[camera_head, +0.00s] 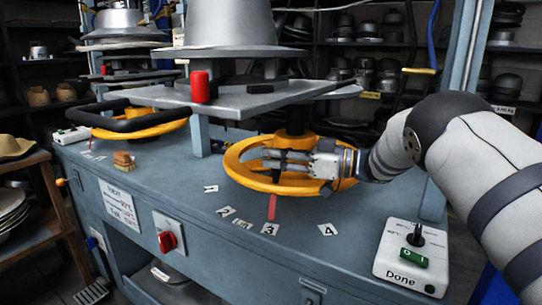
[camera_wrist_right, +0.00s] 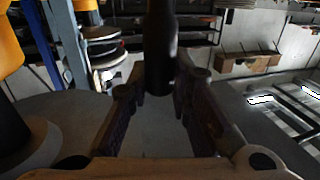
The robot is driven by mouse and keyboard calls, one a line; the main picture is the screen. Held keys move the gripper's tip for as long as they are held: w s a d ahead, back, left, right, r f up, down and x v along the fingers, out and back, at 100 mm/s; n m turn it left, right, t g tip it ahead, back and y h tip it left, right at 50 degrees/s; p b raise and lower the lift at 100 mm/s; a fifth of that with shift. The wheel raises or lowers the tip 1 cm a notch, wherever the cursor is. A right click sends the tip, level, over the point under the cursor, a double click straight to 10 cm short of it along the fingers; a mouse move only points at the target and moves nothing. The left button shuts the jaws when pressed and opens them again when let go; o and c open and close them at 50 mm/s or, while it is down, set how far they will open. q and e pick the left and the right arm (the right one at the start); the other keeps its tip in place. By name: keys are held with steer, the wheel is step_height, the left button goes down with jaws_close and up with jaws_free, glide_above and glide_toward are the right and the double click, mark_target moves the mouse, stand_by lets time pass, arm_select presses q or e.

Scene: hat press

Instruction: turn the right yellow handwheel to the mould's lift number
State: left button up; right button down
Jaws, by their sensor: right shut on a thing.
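The right yellow handwheel (camera_head: 240,178) lies flat on the bench under the press plate. My right gripper (camera_head: 270,160) reaches over the wheel from the right. It is shut on the wheel's dark upright handle (camera_wrist_right: 160,50), which stands between the fingers in the wrist view. Number cards lie in front of the wheel, including 2 (camera_head: 225,212), 3 (camera_head: 270,229) and 4 (camera_head: 327,230). A red strip (camera_head: 272,207) lines up with the 3. The grey metal mould (camera_head: 232,25) is above; I read no number on it. My left gripper is out of view.
A grey plate (camera_head: 250,98) with a red knob (camera_head: 199,87) hangs above the wheel. A second yellow wheel with a black bar (camera_head: 130,122) stands at left. A white box marked Done (camera_head: 405,275) with a green switch sits at front right. Shelves of hat blocks line the back.

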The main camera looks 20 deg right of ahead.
steer(key=shift+d+f, duration=0.1)
steer(key=shift+f, duration=0.1)
steer(key=c, duration=1.4)
jaws_free()
steer(key=shift+s+r, duration=0.1)
steer(key=shift+c, duration=0.2)
steer(key=shift+d, duration=0.1)
steer(key=v, duration=1.1)
steer(key=shift+s+d, duration=0.3)
